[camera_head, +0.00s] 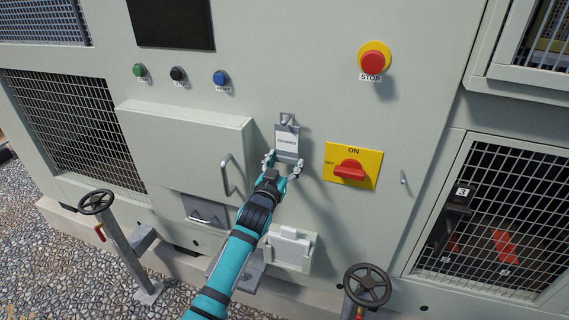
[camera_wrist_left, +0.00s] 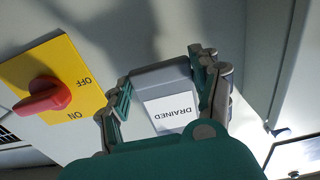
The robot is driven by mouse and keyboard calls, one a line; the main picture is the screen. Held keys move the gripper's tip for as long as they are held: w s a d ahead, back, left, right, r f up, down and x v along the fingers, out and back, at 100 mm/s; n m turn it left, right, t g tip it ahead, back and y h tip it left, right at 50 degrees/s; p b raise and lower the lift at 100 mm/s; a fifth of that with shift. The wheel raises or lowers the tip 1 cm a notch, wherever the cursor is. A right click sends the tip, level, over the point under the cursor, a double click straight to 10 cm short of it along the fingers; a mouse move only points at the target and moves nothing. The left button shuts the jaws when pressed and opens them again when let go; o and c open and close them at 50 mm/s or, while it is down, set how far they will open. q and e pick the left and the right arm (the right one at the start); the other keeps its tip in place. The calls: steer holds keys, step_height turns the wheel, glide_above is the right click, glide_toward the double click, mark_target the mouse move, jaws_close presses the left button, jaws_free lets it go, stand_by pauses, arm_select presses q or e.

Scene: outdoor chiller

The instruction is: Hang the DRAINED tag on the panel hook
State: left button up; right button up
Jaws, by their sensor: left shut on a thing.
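The DRAINED tag (camera_head: 287,143) is a grey plate with a white label and a loop at its top. It is upright in front of the panel, left of the yellow switch plate. My left gripper (camera_head: 284,164) is shut on its lower part, with a finger on each side. The left wrist view shows the tag (camera_wrist_left: 170,108) upside down between the fingers. A small metal hook (camera_head: 403,178) sticks out of the panel right of the switch plate. I cannot tell whether the tag touches the panel. My right gripper is not in view.
The red rotary switch (camera_head: 349,169) and red STOP button (camera_head: 372,62) stick out of the panel. A box with a handle (camera_head: 187,150) stands out at left. Handwheels (camera_head: 367,285) and (camera_head: 97,202) stand low in front. The panel between switch and hook is bare.

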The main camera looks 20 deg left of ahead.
arm_select(q)
steer(key=shift+f, duration=0.45)
steer(key=o, duration=1.8)
steer(key=shift+o, duration=0.3)
steer(key=shift+o, duration=0.5)
steer(key=shift+f+b, duration=0.6)
steer(key=shift+f, duration=0.1)
